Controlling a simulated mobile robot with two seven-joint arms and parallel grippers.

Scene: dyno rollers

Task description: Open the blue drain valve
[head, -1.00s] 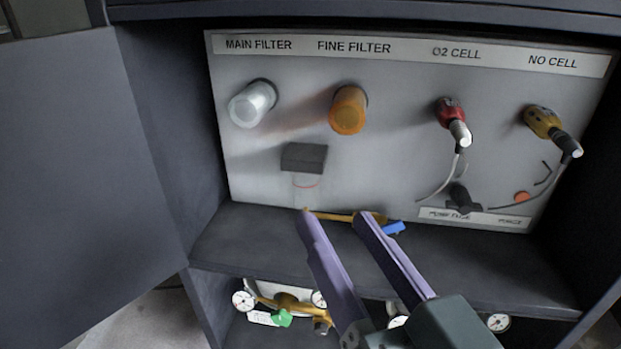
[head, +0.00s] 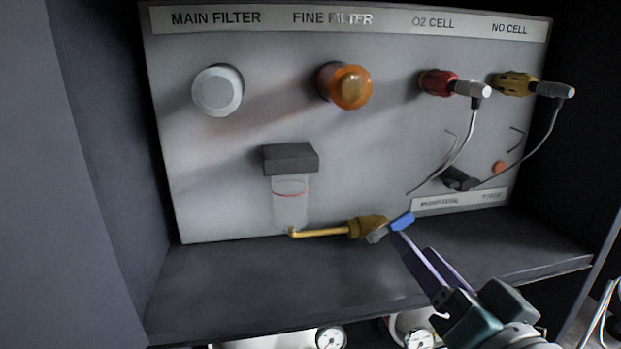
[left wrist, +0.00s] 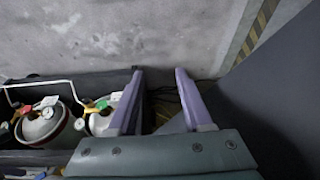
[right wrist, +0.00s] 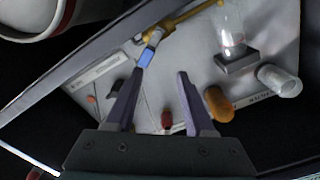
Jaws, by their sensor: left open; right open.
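The blue drain valve handle (head: 402,222) sits at the right end of a brass valve body (head: 368,227). A brass pipe (head: 318,233) joins that body to the clear drain bowl (head: 290,203) under a dark block. My right gripper (head: 408,242) is open, its fingertips close to the blue handle. In the right wrist view the handle (right wrist: 147,56) shows at the tip of the left finger, not between the fingers; I cannot tell whether they touch. My left gripper (left wrist: 160,72) is open and empty, away from the valve, and out of the head view.
The panel above carries a white main filter (head: 217,91), an orange fine filter (head: 345,87), and red (head: 438,83) and yellow (head: 512,84) cells with cables. The shelf (head: 250,275) before the valve is bare. Gas bottles with gauges (head: 331,338) stand below it.

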